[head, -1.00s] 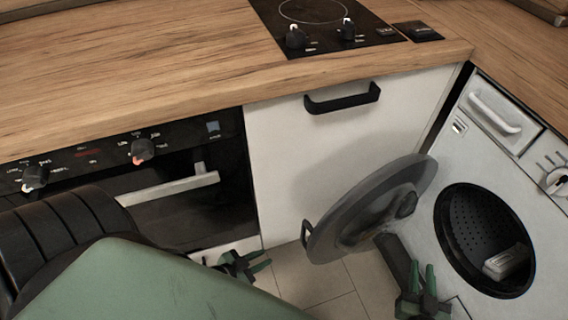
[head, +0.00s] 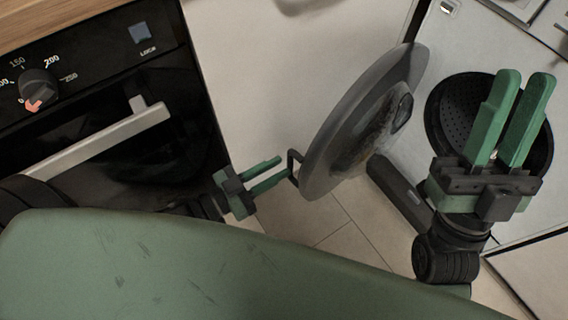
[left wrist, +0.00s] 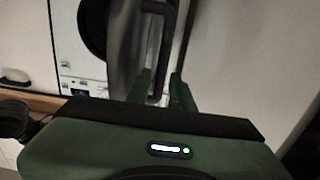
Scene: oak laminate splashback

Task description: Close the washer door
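The washer door (head: 345,130), a round grey disc with a dark glass middle, stands wide open, swung out to the left of the washer (head: 400,150). It also shows in the left wrist view (left wrist: 125,50). A small dark handle (head: 293,160) sits on its free edge. My left gripper (head: 281,170) is open, its fingertips right by this handle; I cannot tell whether they touch it. My right gripper (head: 525,78) is open and empty, pointing up in front of the round drum opening (head: 447,110), which it partly hides.
The oven (head: 100,90) with its knob and bar handle is at the left, close to my left arm. A white cabinet front (head: 270,70) stands behind the door. Tiled floor (head: 330,215) shows below the door.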

